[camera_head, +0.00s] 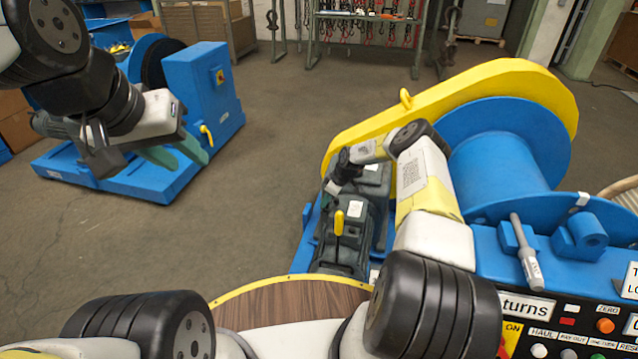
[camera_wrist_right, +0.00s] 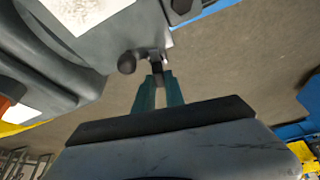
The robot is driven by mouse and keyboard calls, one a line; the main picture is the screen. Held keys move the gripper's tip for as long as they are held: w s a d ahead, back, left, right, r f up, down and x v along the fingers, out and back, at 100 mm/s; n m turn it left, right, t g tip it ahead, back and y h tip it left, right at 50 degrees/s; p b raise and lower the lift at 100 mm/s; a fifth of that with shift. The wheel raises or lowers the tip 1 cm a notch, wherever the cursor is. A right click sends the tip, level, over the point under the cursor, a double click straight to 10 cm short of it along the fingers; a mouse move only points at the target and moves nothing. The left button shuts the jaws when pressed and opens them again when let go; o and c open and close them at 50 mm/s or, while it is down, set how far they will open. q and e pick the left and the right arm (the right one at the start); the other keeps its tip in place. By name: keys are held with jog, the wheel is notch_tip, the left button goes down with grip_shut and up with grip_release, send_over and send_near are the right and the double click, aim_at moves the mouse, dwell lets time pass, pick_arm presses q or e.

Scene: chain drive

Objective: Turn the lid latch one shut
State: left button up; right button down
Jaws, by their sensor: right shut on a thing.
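The latch (camera_wrist_right: 128,62), a small dark lever with a round knob, sticks out from the side of a grey-green housing (camera_wrist_right: 75,50) in the right wrist view. My right gripper (camera_wrist_right: 158,82) has its two green fingers closed on the latch's stem, with the knob just left of the fingertips. In the head view my right arm reaches to the housing beside the yellow chain guard (camera_head: 450,97), and its fingers and the latch cannot be made out there. My left gripper (camera_head: 176,150) hangs at the left with its green fingers apart and empty.
A blue machine (camera_head: 205,95) on a blue base stands behind my left gripper. A big blue drum (camera_head: 500,150) and a control panel (camera_head: 570,335) lie to the right. A yellow-handled lever (camera_head: 339,222) rises near my right arm. The floor between the machines is clear.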

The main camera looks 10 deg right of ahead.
aim_at(333, 210)
jog(key=shift+n+g, duration=0.4)
jog(key=shift+n, duration=0.7)
jog(key=c, duration=1.7)
grip_release()
jog(key=v, duration=0.7)
jog(key=shift+d+r, duration=0.3)
